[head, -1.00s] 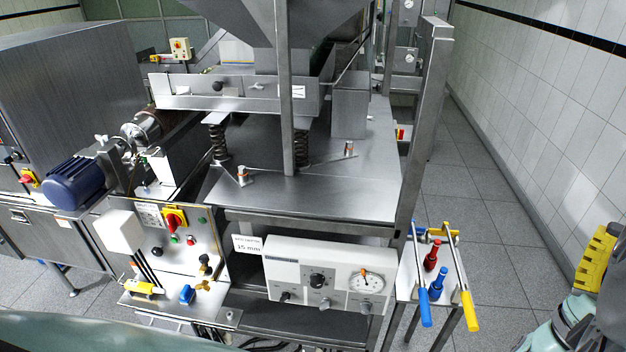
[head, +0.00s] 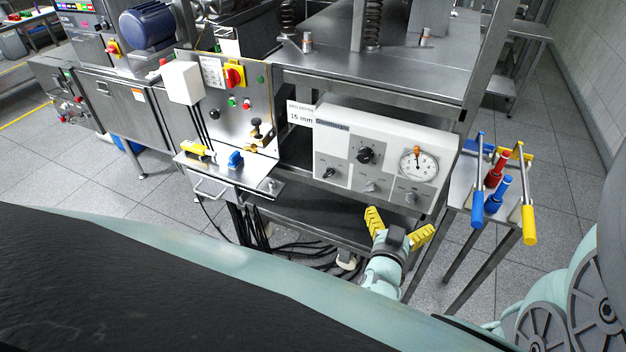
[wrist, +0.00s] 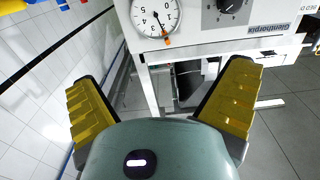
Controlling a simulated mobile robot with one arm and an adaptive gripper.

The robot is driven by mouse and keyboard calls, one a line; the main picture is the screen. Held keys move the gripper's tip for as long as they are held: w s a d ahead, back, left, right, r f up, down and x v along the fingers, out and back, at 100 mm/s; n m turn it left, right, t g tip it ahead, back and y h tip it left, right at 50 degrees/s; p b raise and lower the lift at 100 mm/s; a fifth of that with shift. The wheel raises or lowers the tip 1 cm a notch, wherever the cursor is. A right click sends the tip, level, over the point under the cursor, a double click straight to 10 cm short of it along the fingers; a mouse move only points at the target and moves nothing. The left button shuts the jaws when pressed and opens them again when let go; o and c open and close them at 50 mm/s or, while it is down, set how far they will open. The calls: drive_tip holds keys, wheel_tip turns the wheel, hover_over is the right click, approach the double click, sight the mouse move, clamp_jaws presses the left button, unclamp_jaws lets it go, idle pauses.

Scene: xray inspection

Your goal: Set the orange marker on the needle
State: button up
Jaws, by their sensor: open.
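The round white dial (head: 419,163) is on the right part of the pale control panel. The small orange marker (head: 417,150) sits near the top of the dial in the head view. In the wrist view the dial (wrist: 155,16) is cut by the top edge, and the marker (wrist: 167,38) shows at its lower rim. My gripper (head: 398,222), with yellow fingers, is open and empty below and in front of the panel. It also shows open in the wrist view (wrist: 162,80), apart from the dial.
The panel carries a large black knob (head: 366,155) and several smaller knobs below. A side stand (head: 470,190) at right holds blue and yellow levers and red and blue handles. A switch box (head: 215,100) stands left. Cables (head: 290,262) hang below.

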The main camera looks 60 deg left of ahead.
drive_tip(key=b+x, duration=0.2)
drive_tip(key=x, duration=0.7)
drive_tip(key=shift+w+r+b, duration=0.15)
drive_tip(key=shift+w+b, duration=0.25)
drive_tip(key=shift+a, duration=0.1)
drive_tip(key=p+v, duration=0.3)
drive_tip(key=v, duration=0.7)
